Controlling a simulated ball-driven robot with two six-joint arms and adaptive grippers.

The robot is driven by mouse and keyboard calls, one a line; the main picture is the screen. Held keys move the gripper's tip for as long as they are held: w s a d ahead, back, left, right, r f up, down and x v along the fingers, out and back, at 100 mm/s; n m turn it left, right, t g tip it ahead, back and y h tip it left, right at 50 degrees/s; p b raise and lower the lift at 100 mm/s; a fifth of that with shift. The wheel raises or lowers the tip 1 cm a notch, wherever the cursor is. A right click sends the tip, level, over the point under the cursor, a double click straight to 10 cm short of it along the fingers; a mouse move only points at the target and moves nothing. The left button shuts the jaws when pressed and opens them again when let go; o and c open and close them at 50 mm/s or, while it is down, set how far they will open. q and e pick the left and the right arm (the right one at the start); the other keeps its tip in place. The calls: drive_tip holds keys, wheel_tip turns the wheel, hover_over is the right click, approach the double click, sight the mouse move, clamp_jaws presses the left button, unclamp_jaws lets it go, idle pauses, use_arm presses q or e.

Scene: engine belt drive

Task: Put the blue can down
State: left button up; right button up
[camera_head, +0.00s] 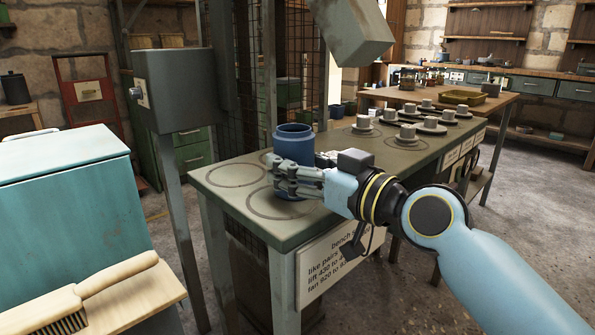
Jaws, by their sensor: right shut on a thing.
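The blue can (293,146) stands upright at the near left part of the green bench top (222,196), over one of the drawn circles. My right gripper (282,180) is shut on the can, its fingers across the can's lower front. The fingers hide much of the can's lower part, and I cannot tell whether its base touches the bench. My left gripper is not in view.
An empty drawn circle (236,174) lies left of the can. A grey post-mounted box (175,88) and a teal cabinet (70,200) stand left. A wooden brush (112,275) lies at the lower left.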

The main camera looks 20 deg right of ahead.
drive_tip(key=shift+r, duration=0.1)
drive_tip(key=o, duration=1)
drive_tip(key=shift+c, duration=0.2)
drive_tip(key=o, duration=0.4)
